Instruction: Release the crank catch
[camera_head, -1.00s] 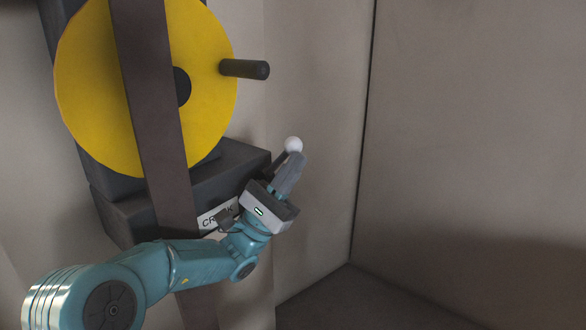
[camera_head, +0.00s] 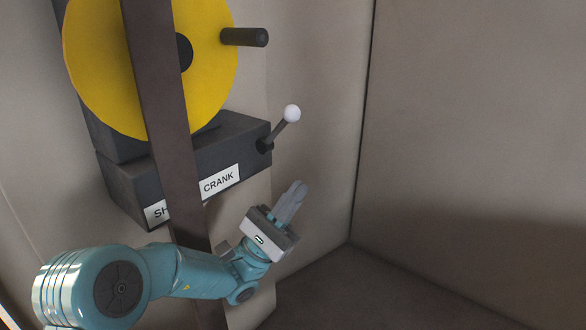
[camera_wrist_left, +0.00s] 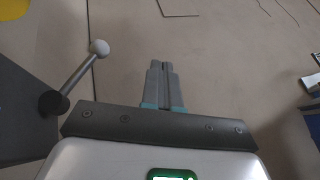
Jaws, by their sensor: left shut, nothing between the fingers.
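The crank catch is a short dark lever with a white ball knob (camera_head: 292,113), tilted up and to the right from a pivot on the right end of a dark box. A label reading CRANK (camera_head: 218,182) is on the box front. My left gripper (camera_head: 298,190) is shut and empty, below the lever and apart from it. In the left wrist view the closed fingers (camera_wrist_left: 160,68) point ahead, with the white knob (camera_wrist_left: 99,48) to their left. My right gripper is in neither view.
A yellow wheel (camera_head: 100,60) with a dark crank handle (camera_head: 245,37) is above the box (camera_head: 130,185). A brown vertical post (camera_head: 165,120) crosses in front of both. Plain wall and open floor lie to the right.

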